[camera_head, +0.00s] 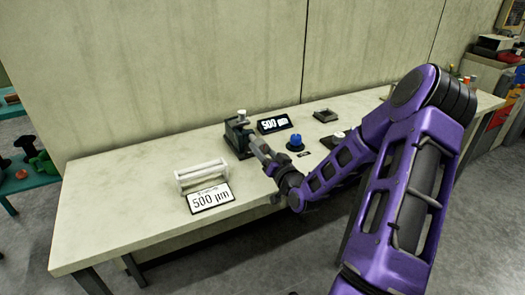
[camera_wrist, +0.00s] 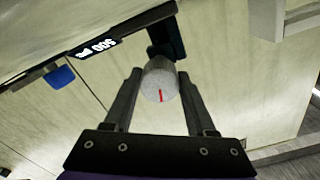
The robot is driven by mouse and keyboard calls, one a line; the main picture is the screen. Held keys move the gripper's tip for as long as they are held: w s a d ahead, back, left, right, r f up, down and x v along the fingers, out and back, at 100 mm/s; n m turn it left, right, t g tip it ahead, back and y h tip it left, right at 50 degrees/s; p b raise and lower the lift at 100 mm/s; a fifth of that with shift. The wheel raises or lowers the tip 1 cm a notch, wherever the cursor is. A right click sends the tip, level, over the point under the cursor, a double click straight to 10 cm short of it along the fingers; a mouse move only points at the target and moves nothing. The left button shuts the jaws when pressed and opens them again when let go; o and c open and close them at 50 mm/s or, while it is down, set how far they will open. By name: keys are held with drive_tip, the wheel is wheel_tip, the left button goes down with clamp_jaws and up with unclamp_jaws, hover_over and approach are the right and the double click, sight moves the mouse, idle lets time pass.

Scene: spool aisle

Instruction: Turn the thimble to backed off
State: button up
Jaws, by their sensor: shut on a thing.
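The thimble (camera_wrist: 160,82) is a pale grey cylinder with a red line on its end, in the middle of the wrist view. My gripper (camera_wrist: 160,76) is shut on the thimble, one dark finger on each side. In the head view my gripper (camera_head: 268,155) reaches it from the right, at the dark stand (camera_head: 238,136) on the bench. The thimble is mostly hidden there by my gripper. A black display (camera_head: 274,123) behind the stand reads 500 µm and also shows in the wrist view (camera_wrist: 97,46).
A white card (camera_head: 210,199) reading 500 µm and a white rack (camera_head: 202,174) stand on the bench (camera_head: 125,200) at left. A blue-topped item (camera_head: 295,144), a brown tray (camera_head: 325,115) and a small white item (camera_head: 339,134) are to the right. The bench's left end is clear.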

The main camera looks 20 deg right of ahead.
idle(0.4)
drive_tip(key=o, duration=1.4)
drive_tip(key=shift+s+d+p, duration=0.15)
drive_tip(key=shift+s+p, duration=1.3)
drive_tip(key=shift+s, duration=2.9)
drive_tip(key=shift+s+d+p, duration=0.15)
drive_tip(key=shift+s+p, duration=1.25)
drive_tip(key=shift+s, duration=2.95)
